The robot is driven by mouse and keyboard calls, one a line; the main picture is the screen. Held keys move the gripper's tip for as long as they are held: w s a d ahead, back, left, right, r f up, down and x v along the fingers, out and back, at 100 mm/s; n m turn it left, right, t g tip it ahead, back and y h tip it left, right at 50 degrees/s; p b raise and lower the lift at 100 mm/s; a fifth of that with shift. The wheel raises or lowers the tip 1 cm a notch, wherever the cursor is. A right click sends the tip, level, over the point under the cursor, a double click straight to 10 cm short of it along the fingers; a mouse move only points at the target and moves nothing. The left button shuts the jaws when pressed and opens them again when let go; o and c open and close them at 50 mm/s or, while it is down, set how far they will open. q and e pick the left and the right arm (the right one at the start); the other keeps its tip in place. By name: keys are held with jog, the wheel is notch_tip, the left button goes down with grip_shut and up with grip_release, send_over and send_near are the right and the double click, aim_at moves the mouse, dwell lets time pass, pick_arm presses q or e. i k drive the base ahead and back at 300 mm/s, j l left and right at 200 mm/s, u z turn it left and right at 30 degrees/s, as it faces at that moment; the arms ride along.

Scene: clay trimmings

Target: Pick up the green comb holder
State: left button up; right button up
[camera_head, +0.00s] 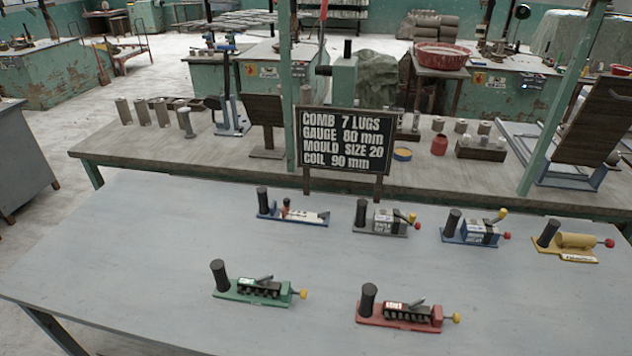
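The green comb holder (250,291) lies on the grey table at the front left of the row of tools. It has a green base, an upright black cylindrical handle at its left end, a dark toothed comb on top and a yellow knob at its right end. Nothing touches it. A similar red comb holder (398,316) lies to its right, with a black handle and a yellow knob. Neither of my grippers shows in the head view.
Behind on the grey table (130,255) are a blue tool (293,216), a grey tool (381,220), another blue tool (474,230) and a yellow tool (567,243). A black sign (344,142) stands behind them. The table's left part is clear.

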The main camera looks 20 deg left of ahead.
aim_at(245, 290)
jog(key=u, duration=1.15)
